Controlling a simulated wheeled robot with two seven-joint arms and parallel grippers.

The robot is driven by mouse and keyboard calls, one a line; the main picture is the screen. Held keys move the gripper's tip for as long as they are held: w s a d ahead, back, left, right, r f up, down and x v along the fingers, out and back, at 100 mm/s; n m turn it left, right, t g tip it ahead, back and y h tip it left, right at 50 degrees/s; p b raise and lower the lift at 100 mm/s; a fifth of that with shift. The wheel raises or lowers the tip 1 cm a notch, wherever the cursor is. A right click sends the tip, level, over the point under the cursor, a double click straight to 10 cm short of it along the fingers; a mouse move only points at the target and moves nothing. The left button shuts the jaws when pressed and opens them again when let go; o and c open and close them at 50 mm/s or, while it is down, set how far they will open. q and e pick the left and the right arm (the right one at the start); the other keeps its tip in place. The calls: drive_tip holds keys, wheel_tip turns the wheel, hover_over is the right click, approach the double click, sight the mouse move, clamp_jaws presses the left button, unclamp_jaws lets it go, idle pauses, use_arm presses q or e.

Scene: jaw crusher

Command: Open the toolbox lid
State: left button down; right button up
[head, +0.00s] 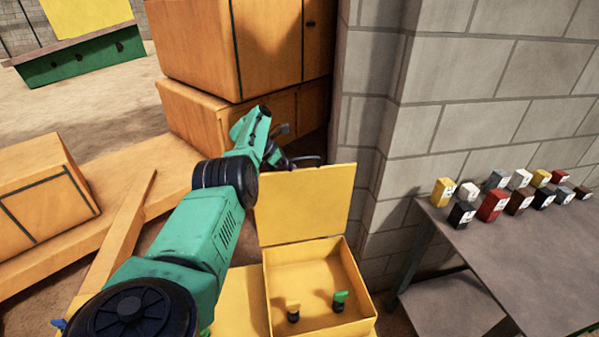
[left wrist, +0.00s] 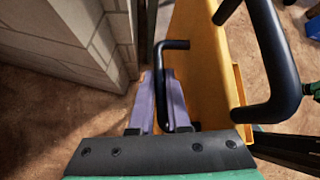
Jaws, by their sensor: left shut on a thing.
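The yellow toolbox (head: 318,284) stands open, its lid (head: 305,203) raised about upright at the back. My left arm reaches over the box's left side to the lid's far side. In the left wrist view, my left gripper (left wrist: 163,80) is shut on a black bar handle (left wrist: 172,46) beside the yellow lid panel (left wrist: 205,65). A second black handle (left wrist: 278,60) shows at the right. In the head view the fingertips are mostly hidden by the lid. My right gripper is not in view.
A grey block wall (head: 490,90) stands close to the right of the lid. Orange crates (head: 235,45) stand behind it, with wooden beams (head: 120,215) at the left. A grey table (head: 540,250) with several small coloured boxes is at the right.

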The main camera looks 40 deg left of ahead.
use_arm(q)
drive_tip(key=shift+s+d+f, duration=0.1)
drive_tip(key=shift+s+f, duration=0.05)
drive_tip(key=c, duration=1.1)
unclamp_jaws()
drive_tip(key=shift+o, duration=1)
drive_tip(key=shift+w, duration=0.2)
drive_tip(key=v, duration=0.7)
drive_tip(key=shift+a, duration=0.25)
drive_tip(key=shift+s, duration=0.15)
